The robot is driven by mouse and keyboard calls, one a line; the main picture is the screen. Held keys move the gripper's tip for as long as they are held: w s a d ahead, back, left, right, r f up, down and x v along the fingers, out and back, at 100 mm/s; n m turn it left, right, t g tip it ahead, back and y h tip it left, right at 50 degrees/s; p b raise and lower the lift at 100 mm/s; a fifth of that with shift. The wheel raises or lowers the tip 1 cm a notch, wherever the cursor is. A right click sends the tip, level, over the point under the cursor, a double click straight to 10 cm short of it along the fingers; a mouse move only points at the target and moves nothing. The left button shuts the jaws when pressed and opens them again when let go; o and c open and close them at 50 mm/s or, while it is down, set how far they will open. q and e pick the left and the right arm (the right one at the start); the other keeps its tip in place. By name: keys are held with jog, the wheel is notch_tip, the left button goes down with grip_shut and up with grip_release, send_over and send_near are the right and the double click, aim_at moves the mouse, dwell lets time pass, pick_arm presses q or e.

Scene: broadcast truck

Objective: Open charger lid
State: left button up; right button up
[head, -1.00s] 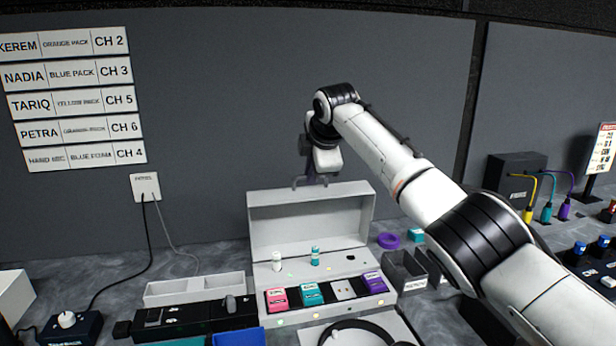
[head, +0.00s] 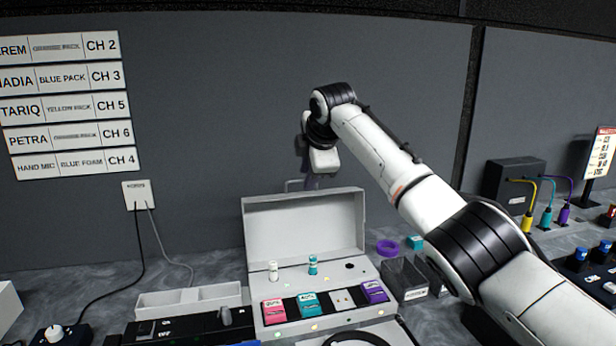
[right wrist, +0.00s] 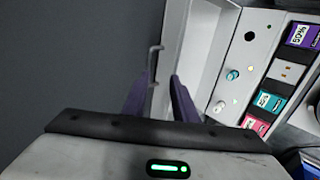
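The charger (head: 262,324) is a light grey box on the counter. Its lid (head: 303,228) stands raised at the back, with its inside facing me. A thin handle (head: 296,185) sticks up from the lid's top edge; it also shows in the right wrist view (right wrist: 152,66). My right gripper (right wrist: 160,98) has its two purple fingers apart, on either side of the handle's line; I cannot tell if they touch it. My left gripper is out of view.
The charger holds pink (head: 274,311), teal (head: 311,304) and purple (head: 374,291) packs, with two small capped cells behind. A white tray (head: 190,300) stands left, dark bins (head: 404,277) and a purple ring (head: 387,247) right. Headphones (head: 366,335) lie in front. A grey wall rises behind.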

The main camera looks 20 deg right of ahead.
jog(key=shift+f, duration=0.3)
jog(key=b+v, duration=0.2)
jog(key=v, duration=0.8)
jog(key=shift+r, duration=0.25)
